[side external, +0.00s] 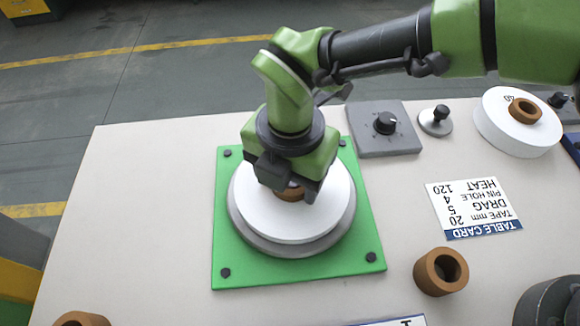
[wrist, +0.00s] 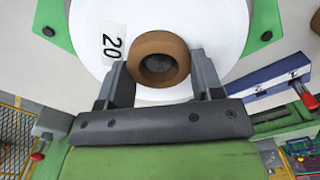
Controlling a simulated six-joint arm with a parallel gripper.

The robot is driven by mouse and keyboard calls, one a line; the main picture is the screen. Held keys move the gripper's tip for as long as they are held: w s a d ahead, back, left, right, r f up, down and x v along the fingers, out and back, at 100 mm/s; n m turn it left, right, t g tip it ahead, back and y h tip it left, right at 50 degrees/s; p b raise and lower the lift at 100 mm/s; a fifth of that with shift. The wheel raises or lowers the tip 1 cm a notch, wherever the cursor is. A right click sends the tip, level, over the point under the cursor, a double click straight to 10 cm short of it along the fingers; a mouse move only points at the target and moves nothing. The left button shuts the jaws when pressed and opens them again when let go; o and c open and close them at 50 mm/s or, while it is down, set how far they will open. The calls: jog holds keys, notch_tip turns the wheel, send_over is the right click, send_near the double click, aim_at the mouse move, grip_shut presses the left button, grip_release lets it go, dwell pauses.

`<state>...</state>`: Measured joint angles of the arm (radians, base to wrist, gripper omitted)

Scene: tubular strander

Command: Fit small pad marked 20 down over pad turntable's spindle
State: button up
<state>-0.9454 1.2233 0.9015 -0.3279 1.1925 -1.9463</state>
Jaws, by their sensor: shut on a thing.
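The small pad marked 20 (side external: 315,225) is a white disc with a brown core. In the wrist view its white face (wrist: 218,25) carries a label reading 20. My gripper (side external: 291,190) is shut on the brown core, with one finger on each side of it in the wrist view (wrist: 158,65). The pad turntable (side external: 284,251) is a grey disc on a green plate (side external: 232,273). The pad lies flat over it, roughly centred, with the grey rim showing around it. The spindle is hidden. I cannot tell whether the pad touches the turntable.
A larger white pad (side external: 495,137) with a brown core is at the back right. A grey knob box (side external: 383,140) and a small black-knobbed disc (side external: 436,128) stand nearby. A table card (side external: 473,208) and a brown ring (side external: 440,271) lie to the right.

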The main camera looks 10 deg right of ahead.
jog(key=o, duration=1.1)
jog(key=shift+r, duration=0.1)
notch_tip(320, 180, up, 10)
